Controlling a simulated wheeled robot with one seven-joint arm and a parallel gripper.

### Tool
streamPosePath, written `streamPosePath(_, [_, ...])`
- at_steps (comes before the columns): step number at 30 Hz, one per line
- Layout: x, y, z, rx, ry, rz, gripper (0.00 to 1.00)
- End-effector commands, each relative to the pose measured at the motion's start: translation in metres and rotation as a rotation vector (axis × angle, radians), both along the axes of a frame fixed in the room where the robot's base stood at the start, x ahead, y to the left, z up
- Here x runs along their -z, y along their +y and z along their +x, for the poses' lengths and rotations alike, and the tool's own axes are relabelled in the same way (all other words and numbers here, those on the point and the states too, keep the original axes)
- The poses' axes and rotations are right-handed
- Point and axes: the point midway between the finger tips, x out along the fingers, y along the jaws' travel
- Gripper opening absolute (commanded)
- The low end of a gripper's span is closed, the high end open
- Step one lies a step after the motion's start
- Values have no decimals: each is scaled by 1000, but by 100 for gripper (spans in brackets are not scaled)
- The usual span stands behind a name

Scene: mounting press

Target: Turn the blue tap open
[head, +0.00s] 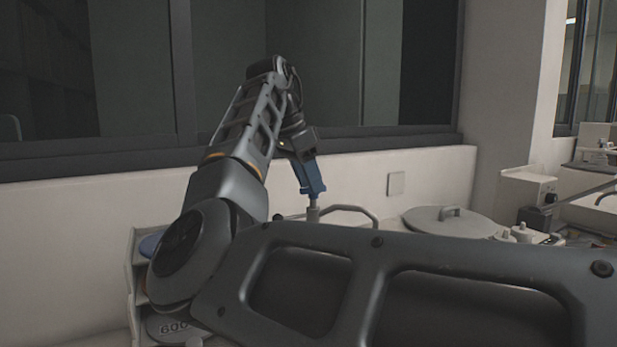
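The blue tap (313,181) shows as a blue, slanting piece on top of a short grey stem, right of the picture's middle-left, in front of the low white wall. My gripper (303,151) comes down from the upper left and meets the upper end of the blue piece. Its fingertips do not show clearly, so I cannot tell whether they are around the blue piece, only touching it, or open. The foot of the stem is hidden behind my arm.
A curved grey pipe (352,210) is just right of the stem. A round grey lid with a handle (449,223) lies further right. A small control box (529,191) stands beyond it. A shelf with round discs (137,270) is at lower left. My arm hides much of the foreground.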

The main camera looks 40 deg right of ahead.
Motion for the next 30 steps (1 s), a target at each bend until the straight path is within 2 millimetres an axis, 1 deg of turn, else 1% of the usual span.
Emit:
streamPosePath(5, [0,0,0,0,0,0,36])
streamPosePath(16, [0,0,0,0,0,0,1])
streamPosePath(30, [-1,0,0,-25,0,-1,0])
